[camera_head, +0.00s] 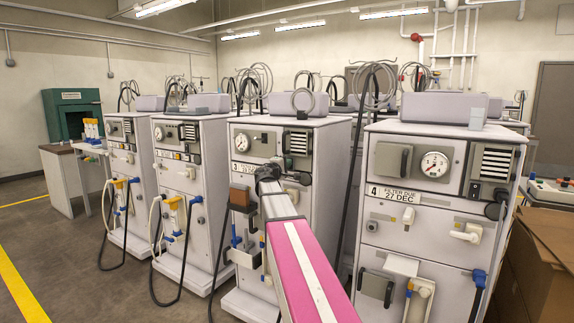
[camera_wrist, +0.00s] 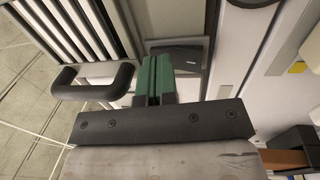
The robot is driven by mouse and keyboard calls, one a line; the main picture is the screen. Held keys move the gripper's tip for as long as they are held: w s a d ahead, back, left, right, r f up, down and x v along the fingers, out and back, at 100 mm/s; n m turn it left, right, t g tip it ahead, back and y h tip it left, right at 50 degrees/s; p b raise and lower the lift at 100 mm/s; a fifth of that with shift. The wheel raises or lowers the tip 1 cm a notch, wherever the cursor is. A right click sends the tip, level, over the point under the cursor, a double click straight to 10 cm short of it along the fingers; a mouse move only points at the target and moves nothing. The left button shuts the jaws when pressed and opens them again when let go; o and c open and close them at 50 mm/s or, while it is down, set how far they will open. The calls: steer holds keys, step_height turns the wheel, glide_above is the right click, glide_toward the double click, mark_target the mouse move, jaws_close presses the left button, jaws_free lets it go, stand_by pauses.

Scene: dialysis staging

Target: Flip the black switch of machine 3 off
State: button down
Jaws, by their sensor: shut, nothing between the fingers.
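Machine 3 (camera_head: 325,185) is a white cabinet with a gauge, a slatted vent and a label starting with 3. My gripper (camera_head: 268,173) is in front of its upper panel and hides part of it. In the wrist view, my gripper's green fingertips (camera_wrist: 153,68) are shut and empty. They overlap the lower left of a dark plate (camera_wrist: 187,48) with a black part on it, which looks like the switch. Whether they touch it, and the switch's position, I cannot tell.
A black bar handle (camera_wrist: 95,88) is left of the fingers, below the vent slats (camera_wrist: 62,25). Machine 4 (camera_head: 400,228) stands close on the right, and other machines stand on the left. A cardboard box (camera_head: 545,250) is at far right. Floor is clear at front left.

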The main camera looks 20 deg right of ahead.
steer(key=s+a+r, duration=0.2)
steer(key=s+a, duration=0.6)
steer(key=a, duration=0.2)
steer(key=shift+a, duration=0.25)
steer(key=shift+s+f, duration=0.1)
steer(key=s+a+f+m+g+y, duration=0.1)
steer(key=s+f+m+g+y, duration=0.2)
steer(key=f, duration=0.7)
steer(key=s+a+f+g+y, duration=0.15)
steer(key=s+f, duration=0.25)
steer(key=f, duration=0.6)
steer(key=s+a+f+m+g+y, duration=0.1)
steer(key=s+f+m+g+y, duration=0.2)
steer(key=f, duration=0.8)
steer(key=s+a+f+g+y, duration=0.2)
steer(key=s+a+f+y, duration=0.2)
steer(key=s+f, duration=0.3)
steer(key=s+a+f+m+g+y, duration=0.1)
steer(key=s+a+f+g+y, duration=0.1)
steer(key=s+a+f+y, duration=0.2)
steer(key=s+a+f, duration=0.3)
steer(key=s+f, duration=0.1)
steer(key=f, duration=0.1)
steer(key=shift+s+m, duration=0.2)
steer(key=shift+m, duration=0.1)
steer(key=c, duration=1.8)
jaws_free()
steer(key=shift+g, duration=0.25)
